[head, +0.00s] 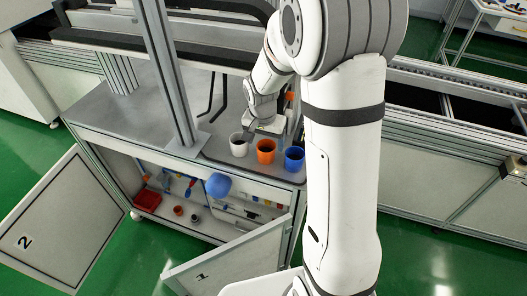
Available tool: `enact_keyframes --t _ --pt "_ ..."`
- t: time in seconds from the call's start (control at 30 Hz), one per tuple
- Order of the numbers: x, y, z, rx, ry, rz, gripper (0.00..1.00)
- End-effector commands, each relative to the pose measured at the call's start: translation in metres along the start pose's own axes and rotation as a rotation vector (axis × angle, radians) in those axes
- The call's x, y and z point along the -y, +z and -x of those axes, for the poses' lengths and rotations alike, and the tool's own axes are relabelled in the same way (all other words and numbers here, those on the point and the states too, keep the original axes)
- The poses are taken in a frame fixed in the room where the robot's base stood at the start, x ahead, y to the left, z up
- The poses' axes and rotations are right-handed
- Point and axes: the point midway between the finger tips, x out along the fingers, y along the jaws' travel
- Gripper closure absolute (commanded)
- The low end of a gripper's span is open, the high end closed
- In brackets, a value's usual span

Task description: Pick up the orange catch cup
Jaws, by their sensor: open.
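The orange catch cup (266,152) stands upright on the dark grey strip along the front edge of the bench top. It is the middle one of three cups in a row, with a white cup (239,145) to its left and a blue cup (294,158) to its right. My gripper (272,128) is just behind and above the cups, partly hidden by the cups and my arm. It is open and holds nothing that I can see. I cannot tell whether it touches the orange cup.
A metal post (168,75) rises from the bench (118,112) left of the cups. Below, the cabinet is open, with a red bin (147,201) and several tools inside. Its doors (60,222) stand out over the green floor. A conveyor (447,100) runs at the right.

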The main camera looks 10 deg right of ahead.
Motion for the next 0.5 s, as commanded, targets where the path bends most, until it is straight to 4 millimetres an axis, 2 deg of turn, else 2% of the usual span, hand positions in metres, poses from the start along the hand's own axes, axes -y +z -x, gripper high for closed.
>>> enact_keyframes --t 0.2,0.5 --pt "-0.002 0.001 -0.029 0.004 0.002 -0.002 0.23" --pt "-0.002 0.001 -0.034 0.001 0.0 -0.001 0.23"
